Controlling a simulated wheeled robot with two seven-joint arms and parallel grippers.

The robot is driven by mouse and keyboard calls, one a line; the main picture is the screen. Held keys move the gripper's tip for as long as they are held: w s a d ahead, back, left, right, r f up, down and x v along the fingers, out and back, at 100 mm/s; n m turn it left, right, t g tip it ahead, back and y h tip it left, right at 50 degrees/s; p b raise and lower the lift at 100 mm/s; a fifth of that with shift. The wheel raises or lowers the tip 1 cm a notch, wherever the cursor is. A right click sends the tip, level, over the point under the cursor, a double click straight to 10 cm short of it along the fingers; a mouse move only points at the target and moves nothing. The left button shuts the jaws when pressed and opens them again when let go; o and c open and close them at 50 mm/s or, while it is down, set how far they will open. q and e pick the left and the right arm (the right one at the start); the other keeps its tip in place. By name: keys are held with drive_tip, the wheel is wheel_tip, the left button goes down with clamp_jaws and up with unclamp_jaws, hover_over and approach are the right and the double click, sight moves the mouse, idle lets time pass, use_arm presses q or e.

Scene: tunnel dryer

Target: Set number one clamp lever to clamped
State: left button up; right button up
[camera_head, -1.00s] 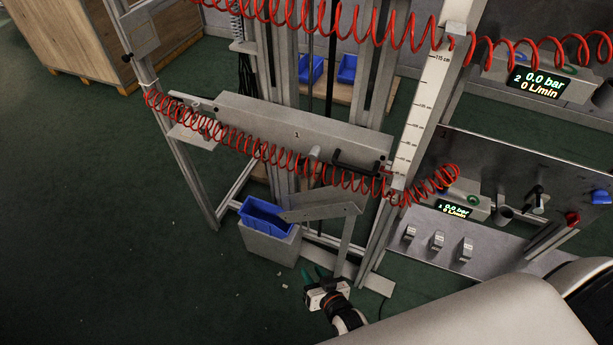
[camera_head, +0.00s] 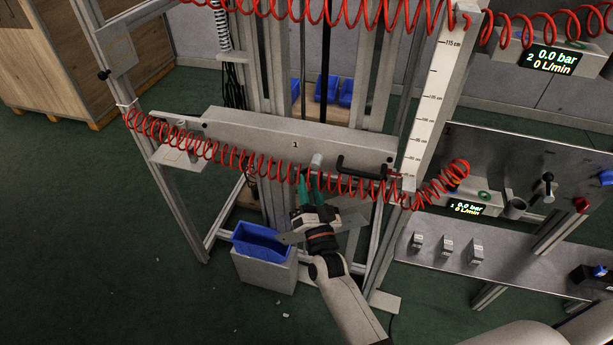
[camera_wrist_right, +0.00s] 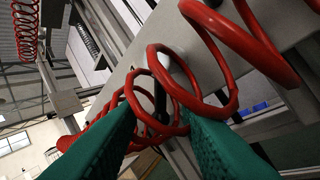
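The beam marked 1 (camera_head: 250,127) spans the frame in the head view. A black bar-shaped handle (camera_head: 360,168) and a short grey cylinder (camera_head: 316,160) are on its front; I cannot tell for sure which part is the clamp lever. My right gripper (camera_head: 310,178) is open, its green fingers pointing up at the beam's lower edge, below the grey cylinder and left of the black handle. In the right wrist view the gripper (camera_wrist_right: 157,112) has red hose coils (camera_wrist_right: 235,90) at and between its fingertips. Contact cannot be told. My left gripper is out of view.
The red coiled hose (camera_head: 230,160) hangs along the beam's front. A blue bin (camera_head: 262,240) stands below left of the gripper. A panel with valves (camera_head: 500,160) and a gauge (camera_head: 466,208) is at right.

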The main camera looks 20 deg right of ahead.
drive_tip(key=shift+x, duration=1.25)
clamp_jaws()
